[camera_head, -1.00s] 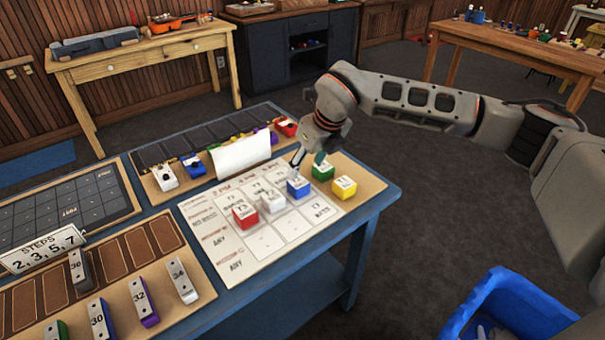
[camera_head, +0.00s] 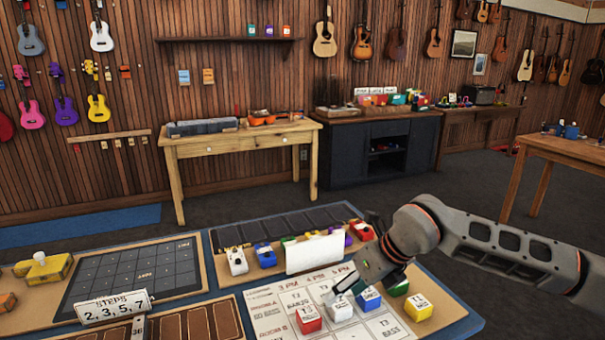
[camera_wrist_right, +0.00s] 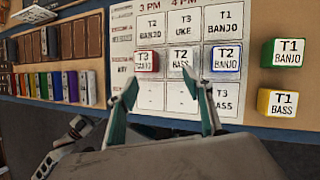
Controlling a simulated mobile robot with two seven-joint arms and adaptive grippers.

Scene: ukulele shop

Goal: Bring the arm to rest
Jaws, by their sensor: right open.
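My right gripper (camera_head: 350,290) is open and empty, above the printed schedule sheet (camera_head: 262,325) on the table. In the right wrist view its two fingers (camera_wrist_right: 160,83) stand apart over the sheet's lower row, in front of the blocks. A red block (camera_head: 309,318), a white block (camera_head: 340,308) and a blue block (camera_head: 369,299) sit in a row on the sheet. A green block (camera_wrist_right: 283,53) and a yellow block (camera_head: 418,307) sit just off its right edge. The arm partly hides the green block in the head view. My left gripper is not in view.
A white folded card (camera_head: 314,254) stands behind the sheet, with small coloured pieces beside it. A wooden table (camera_head: 240,140) stands farther back, with open floor between.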

